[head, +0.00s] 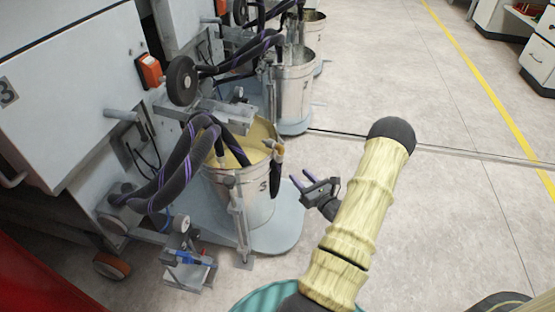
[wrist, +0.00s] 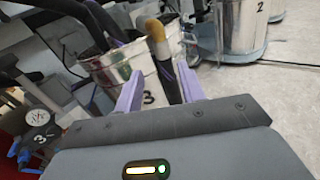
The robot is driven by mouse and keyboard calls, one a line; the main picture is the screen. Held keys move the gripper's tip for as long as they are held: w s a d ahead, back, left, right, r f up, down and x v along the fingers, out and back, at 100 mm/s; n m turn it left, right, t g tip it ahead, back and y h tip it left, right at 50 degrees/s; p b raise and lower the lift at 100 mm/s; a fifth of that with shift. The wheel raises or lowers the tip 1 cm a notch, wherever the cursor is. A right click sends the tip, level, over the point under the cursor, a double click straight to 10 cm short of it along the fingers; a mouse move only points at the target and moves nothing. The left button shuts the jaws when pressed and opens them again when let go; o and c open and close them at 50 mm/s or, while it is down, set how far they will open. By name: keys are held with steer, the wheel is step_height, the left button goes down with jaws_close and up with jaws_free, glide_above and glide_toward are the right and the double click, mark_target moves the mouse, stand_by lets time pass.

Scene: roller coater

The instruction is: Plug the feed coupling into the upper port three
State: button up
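The feed coupling (head: 277,150) looks like a dark hose end with a tan tip, hanging at the right rim of the bucket (head: 243,205) marked 3. In the wrist view its tan tip (wrist: 156,30) points up, and its dark body runs down beyond the gap between my fingers. My gripper (head: 306,182) is open and empty, right of the bucket and apart from the coupling. It also shows in the wrist view (wrist: 160,92), fingers spread. A grey stub (head: 121,115) sticks out of the machine marked 3; I cannot tell whether it is the upper port.
Thick dark hoses (head: 178,170) loop between machine and bucket. A metal stand (head: 240,220) rises before the bucket. A small device with blue parts (head: 188,265) stands front left. More buckets (head: 295,90) stand behind. The floor (head: 440,170) at right is clear.

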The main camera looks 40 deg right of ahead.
mark_target(283, 158)
steer(key=w+b, duration=0.1)
steer(key=w, duration=0.4)
steer(key=shift+w+d+b, duration=0.15)
steer(key=shift+w+b, duration=0.05)
steer(key=shift+b, duration=0.15)
steer(key=shift+w+f+b, duration=0.15)
steer(key=shift+w+b, duration=0.35)
steer(key=w+b, duration=0.2)
steer(key=w, duration=0.1)
steer(key=shift+w+d, duration=0.1)
steer(key=shift+d, duration=0.1)
steer(key=shift+w, duration=0.5)
steer(key=shift+r, duration=0.2)
steer(key=shift+c, duration=0.2)
